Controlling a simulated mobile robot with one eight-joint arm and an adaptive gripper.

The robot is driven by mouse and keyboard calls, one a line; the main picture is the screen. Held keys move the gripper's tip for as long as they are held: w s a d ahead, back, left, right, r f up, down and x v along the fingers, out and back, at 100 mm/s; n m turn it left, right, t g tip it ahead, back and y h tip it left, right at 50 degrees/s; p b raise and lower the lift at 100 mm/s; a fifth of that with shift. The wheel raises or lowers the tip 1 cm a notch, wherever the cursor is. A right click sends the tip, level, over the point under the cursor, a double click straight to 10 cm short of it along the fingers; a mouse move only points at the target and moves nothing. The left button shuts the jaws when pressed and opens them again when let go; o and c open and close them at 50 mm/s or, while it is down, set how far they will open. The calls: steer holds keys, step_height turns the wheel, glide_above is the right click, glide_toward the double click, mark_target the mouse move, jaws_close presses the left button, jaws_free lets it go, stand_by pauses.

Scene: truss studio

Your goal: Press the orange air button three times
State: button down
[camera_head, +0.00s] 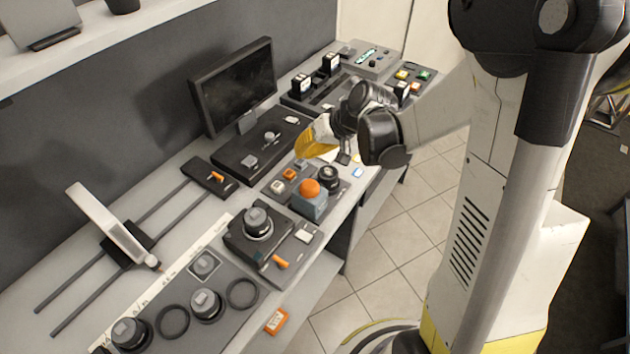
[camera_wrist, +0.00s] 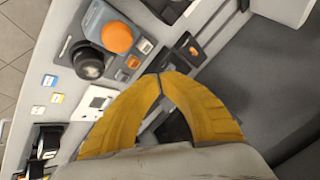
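A panel on the bench (camera_head: 268,183) carries a row of small square buttons. One of them is orange (camera_head: 290,174), between a pale one (camera_head: 277,187) and a grey one (camera_head: 301,164). The small orange button also shows in the wrist view (camera_wrist: 133,62). A large round orange dome button (camera_head: 309,187) sits on a blue-grey box beside the row, and shows at the wrist view's top (camera_wrist: 117,36). I cannot read which is marked air. My gripper (camera_head: 301,153) is above the panel's far end. Its yellow fingertips (camera_wrist: 160,75) meet, with nothing between them.
A black knob (camera_head: 329,175) stands beside the dome. A monitor (camera_head: 234,85) stands behind the panels. A panel with a dial and orange lever (camera_head: 280,262) lies nearer. Several further devices crowd the bench's far end. The tiled floor (camera_head: 390,265) to the right is open.

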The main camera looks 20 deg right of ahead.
mark_target(306, 183)
steer(key=shift+f, duration=0.1)
step_height(306, 183, down, 9)
steer(key=b, duration=0.7)
stand_by(1.4)
steer(key=shift+f+b, duration=0.25)
steer(key=shift+b, duration=0.2)
steer(key=shift+f+b, duration=0.75)
steer(key=shift+f, duration=0.05)
stand_by(0.6)
steer(key=shift+r, duration=0.1)
steer(key=shift+r+p, duration=0.9)
steer(key=shift+r, duration=0.25)
